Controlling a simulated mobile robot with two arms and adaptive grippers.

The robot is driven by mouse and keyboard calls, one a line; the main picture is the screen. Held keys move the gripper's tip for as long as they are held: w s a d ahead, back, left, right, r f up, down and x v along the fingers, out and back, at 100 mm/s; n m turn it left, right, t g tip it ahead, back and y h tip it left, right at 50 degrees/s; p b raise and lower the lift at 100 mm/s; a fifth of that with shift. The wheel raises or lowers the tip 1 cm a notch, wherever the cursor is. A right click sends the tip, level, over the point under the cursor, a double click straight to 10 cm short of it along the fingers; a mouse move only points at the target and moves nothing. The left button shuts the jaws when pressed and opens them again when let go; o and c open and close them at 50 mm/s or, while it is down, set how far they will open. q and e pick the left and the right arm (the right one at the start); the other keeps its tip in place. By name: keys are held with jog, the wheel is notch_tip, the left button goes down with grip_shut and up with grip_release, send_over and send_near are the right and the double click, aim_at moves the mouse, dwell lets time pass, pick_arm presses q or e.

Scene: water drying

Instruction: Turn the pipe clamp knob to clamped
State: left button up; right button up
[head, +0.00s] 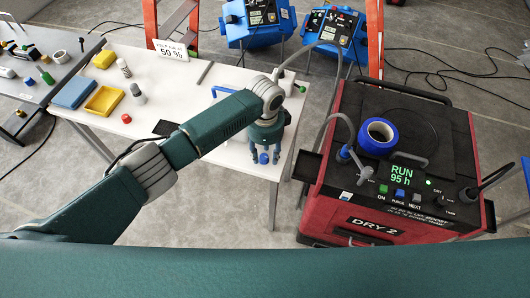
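My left arm comes in from the left and reaches over the white table. My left gripper (263,160) points down near the table's right end, with its fingers apart. A small blue knob-like part (263,158) shows between the fingertips; I cannot tell whether they touch it. I cannot make out any clamp marking or which way the knob is turned. The gripper and wrist hide most of what is around it. My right gripper is not in view.
A red and black dryer (390,225) reading "RUN 95 h" stands right of the white table (215,140), with a blue tape roll (377,137) on top. A yellow tray (104,100) and blue tray (73,92) lie at the table's left. Hoses and ladder legs stand behind.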

aim_at(266, 156)
pick_arm(q)
jog(key=shift+a, duration=0.1)
notch_tip(266, 156, up, 12)
dwell(0.5)
jog(key=shift+f, duration=0.1)
